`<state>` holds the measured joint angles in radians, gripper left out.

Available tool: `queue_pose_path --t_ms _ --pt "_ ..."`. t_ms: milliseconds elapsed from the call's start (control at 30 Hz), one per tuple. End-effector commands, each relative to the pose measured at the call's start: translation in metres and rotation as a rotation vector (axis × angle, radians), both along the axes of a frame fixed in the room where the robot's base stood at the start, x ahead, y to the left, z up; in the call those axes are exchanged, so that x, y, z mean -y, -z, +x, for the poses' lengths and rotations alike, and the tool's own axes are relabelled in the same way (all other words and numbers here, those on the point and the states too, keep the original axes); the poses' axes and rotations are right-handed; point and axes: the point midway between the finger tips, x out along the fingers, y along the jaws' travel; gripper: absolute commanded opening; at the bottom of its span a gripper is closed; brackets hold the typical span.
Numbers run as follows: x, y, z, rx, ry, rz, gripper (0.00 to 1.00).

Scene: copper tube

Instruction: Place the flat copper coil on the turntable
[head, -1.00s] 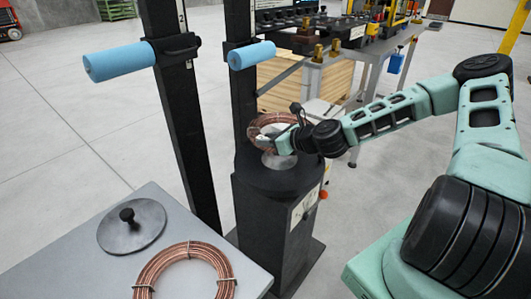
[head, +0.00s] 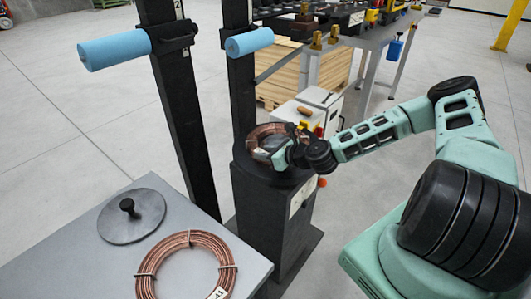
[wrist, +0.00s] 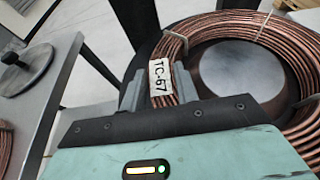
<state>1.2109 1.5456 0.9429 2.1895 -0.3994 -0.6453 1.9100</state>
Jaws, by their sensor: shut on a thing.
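A flat copper coil (head: 258,133) is at the top of the dark pedestal, over the turntable (head: 284,180). In the wrist view the coil (wrist: 285,32) circles a grey metal disc. My gripper (head: 287,152) reaches in from the right and is shut on the coil's near side. In the wrist view my gripper's fingers (wrist: 158,90) stand either side of the coil band, by a white tag reading TC-67. The coil looks about level. I cannot tell whether it touches the turntable's surface.
A second tagged copper coil (head: 146,272) lies on the grey table (head: 70,262), beside a round grey plate with a black knob (head: 132,224). Dark posts with blue rollers (head: 115,51) stand left of the pedestal. A workbench and a white box (head: 318,103) are behind.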

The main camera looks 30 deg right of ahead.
Motion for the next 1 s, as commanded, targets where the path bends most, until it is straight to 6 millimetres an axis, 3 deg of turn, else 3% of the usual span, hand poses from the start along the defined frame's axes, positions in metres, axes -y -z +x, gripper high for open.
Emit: queue_pose_path --t_ms 100,133,200,567,1000 --pt "0.0 -0.001 0.001 0.004 0.0 -0.001 0.0" --pt "0.0 0.0 0.0 -0.002 0.001 0.001 0.39" --pt "0.0 0.0 0.0 -0.002 0.001 0.001 0.52" --pt "0.003 -0.001 -0.005 -0.001 0.003 0.001 0.52" --pt "0.031 -0.033 -0.076 -0.001 0.005 0.001 0.52"
